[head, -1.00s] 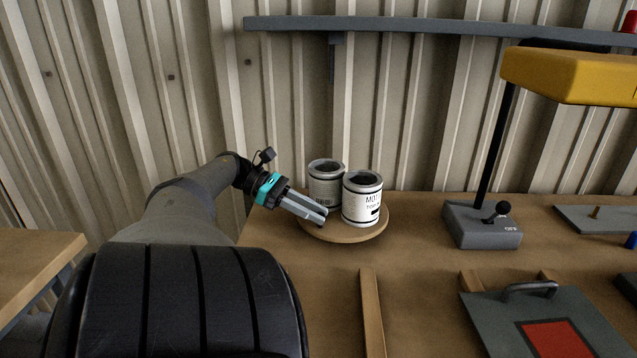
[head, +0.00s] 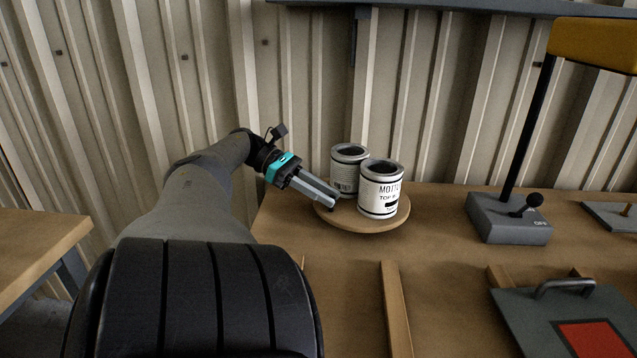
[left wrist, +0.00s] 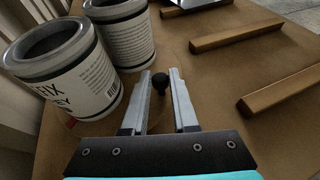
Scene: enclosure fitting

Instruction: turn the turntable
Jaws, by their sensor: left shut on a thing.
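The turntable (head: 362,225) is a round wooden disc on the workbench with two white paint cans on it. The front can (head: 379,197) stands to the right of the rear can (head: 345,180). My left gripper (head: 333,204) reaches in from the left, low over the disc's left edge. In the left wrist view my left gripper (left wrist: 160,80) has its fingers on either side of a small black knob (left wrist: 160,84), shut on it. Both cans show on the left there, the near one (left wrist: 75,75) close beside the fingers. My right gripper is not in view.
Right of the turntable stands a grey switch box (head: 507,220) with a black lever and a post to a yellow lamp head (head: 595,42). A wooden strip (head: 394,305) and a grey panel (head: 560,315) with handle lie in front. A shelf (head: 450,7) runs above.

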